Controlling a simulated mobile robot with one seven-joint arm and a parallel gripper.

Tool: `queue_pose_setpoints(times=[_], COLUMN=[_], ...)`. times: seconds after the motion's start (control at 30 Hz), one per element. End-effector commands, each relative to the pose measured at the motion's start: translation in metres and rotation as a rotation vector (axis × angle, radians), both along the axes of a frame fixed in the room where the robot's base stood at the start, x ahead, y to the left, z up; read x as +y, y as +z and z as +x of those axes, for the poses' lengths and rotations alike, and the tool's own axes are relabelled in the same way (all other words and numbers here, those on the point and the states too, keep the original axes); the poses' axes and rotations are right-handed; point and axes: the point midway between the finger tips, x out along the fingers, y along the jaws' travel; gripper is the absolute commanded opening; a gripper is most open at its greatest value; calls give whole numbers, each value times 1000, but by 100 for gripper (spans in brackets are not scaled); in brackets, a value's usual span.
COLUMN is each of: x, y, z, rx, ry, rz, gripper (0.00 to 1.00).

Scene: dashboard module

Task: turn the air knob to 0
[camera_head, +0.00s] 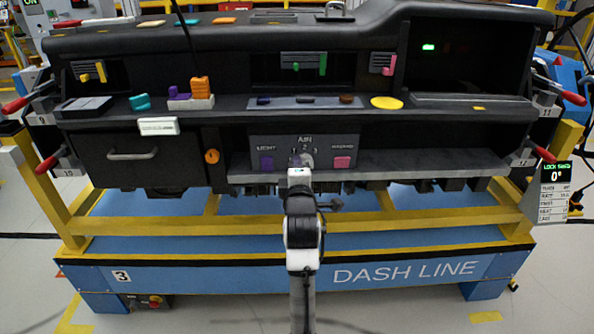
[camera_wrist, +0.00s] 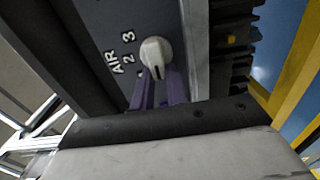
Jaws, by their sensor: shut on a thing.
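The air knob (camera_head: 307,161) is a small pale round knob on the dark centre panel, under the word AIR. In the wrist view the knob (camera_wrist: 156,52) shows a dark pointer mark directed down in the picture, past the 2 and 3, toward a digit partly hidden. The 0 mark cannot be read. My gripper (camera_head: 300,172) is in front of the panel at the knob. In the wrist view my gripper (camera_wrist: 160,80) shows narrow purple-looking fingers meeting the knob's lower side, shut on it. The exact contact is partly hidden.
A purple control (camera_head: 266,163) sits left of the knob and a pink control (camera_head: 342,162) right of it. A grey ledge (camera_head: 400,165) runs along the panel's right. A drawer handle (camera_head: 133,155) and orange knob (camera_head: 212,156) are further left.

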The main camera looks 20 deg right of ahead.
Motion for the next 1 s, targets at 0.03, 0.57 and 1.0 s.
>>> queue_pose_setpoints(times=[0.03, 0.57, 1.0], x=[-4, -5, -6], y=[4, 5, 5], z=[0, 0, -1], rx=[-6, 0, -1], ry=[-8, -11, -12], rz=[-16, -39, -38], gripper=[0, 0, 36])
